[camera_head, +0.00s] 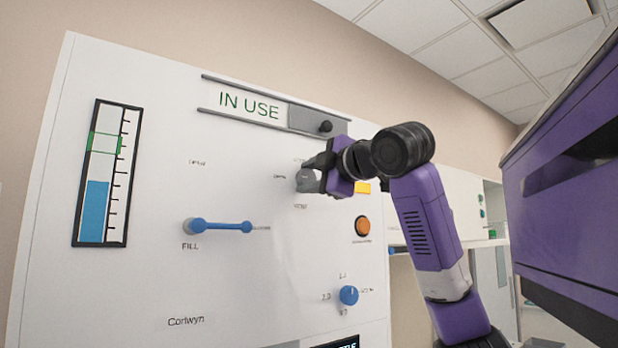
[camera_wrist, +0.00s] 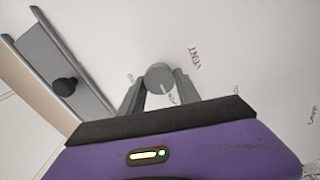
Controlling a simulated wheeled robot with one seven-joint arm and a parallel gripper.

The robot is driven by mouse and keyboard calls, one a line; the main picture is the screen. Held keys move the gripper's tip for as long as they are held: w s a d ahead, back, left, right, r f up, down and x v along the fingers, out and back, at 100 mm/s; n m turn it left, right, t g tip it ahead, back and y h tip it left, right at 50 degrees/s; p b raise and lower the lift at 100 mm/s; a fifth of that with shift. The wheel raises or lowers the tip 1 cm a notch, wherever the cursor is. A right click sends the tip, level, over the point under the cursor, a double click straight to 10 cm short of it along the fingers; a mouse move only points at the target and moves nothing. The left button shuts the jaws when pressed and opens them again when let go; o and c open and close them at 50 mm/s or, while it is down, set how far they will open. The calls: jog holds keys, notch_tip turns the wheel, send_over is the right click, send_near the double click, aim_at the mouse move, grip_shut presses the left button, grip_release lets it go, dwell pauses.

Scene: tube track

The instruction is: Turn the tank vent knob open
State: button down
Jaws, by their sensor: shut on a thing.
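The tank vent knob (camera_wrist: 159,77) is a round grey knob on the white panel, with a light pointer line on its face. The word VENT is printed beside it in the wrist view. My gripper (camera_wrist: 157,88) has one finger on each side of the knob and is shut on it. In the head view, my gripper (camera_head: 312,176) reaches the panel from the right, and its fingers partly cover the grey knob (camera_head: 304,181). Small labels surround the knob, too small to read for the most part.
The white panel (camera_head: 150,280) also carries a blue FILL lever (camera_head: 222,226), a level gauge (camera_head: 105,175), an orange button (camera_head: 362,227), a blue knob (camera_head: 348,295) and an IN USE slider with a black knob (camera_head: 325,126) above my gripper. The black slider knob also shows in the wrist view (camera_wrist: 65,87).

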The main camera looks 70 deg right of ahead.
jog(key=c, duration=0.9)
grip_release()
jog(key=shift+o, duration=0.2)
jog(key=b+v, duration=0.3)
jog(key=v, duration=0.4)
jog(key=shift+s+a, duration=0.25)
jog(key=shift+s, duration=0.1)
